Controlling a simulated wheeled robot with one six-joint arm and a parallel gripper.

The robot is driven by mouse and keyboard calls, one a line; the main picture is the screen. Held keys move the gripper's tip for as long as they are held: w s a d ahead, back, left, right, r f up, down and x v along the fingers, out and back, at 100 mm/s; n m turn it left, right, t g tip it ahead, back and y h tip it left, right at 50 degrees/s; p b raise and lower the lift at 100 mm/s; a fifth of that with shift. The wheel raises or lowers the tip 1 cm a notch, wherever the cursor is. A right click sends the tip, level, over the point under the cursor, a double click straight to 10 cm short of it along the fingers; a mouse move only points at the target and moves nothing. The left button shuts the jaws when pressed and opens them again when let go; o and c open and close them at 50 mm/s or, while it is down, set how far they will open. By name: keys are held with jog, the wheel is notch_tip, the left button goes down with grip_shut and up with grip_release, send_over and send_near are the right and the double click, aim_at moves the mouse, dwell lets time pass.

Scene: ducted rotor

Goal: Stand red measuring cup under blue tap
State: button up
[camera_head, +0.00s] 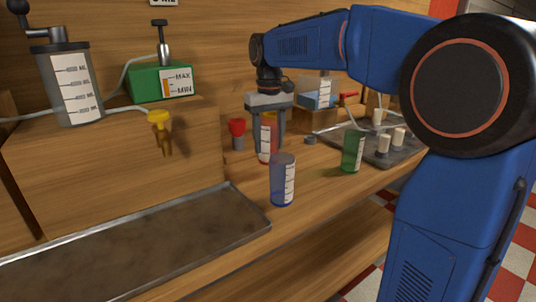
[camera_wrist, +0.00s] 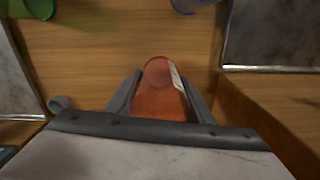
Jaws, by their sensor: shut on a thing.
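The red measuring cup (camera_head: 265,152) is a clear red cylinder with a white scale label. It is upright on or just above the wooden counter; I cannot tell which. My gripper (camera_head: 267,128) points down and is shut on it. In the wrist view the cup (camera_wrist: 160,98) sits between the two fingers of my gripper (camera_wrist: 160,95). A blue tap is not clearly visible. A blue box-like part (camera_head: 318,100) stands at the back behind my gripper. A yellow tap (camera_head: 158,118) sticks out of the wooden block at left.
A blue measuring cup (camera_head: 283,180) stands in front of the red one, and a green cup (camera_head: 352,152) to the right. A red funnel-like piece (camera_head: 237,128) is close at left. A metal tray (camera_head: 130,245) lies front left; another tray (camera_head: 385,150) with white pegs is at right.

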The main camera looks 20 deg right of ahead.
aim_at(269, 153)
jog(key=shift+f, duration=2.05)
jog(key=shift+f, duration=0.15)
jog(key=o, duration=1.1)
jog(key=shift+c, duration=0.2)
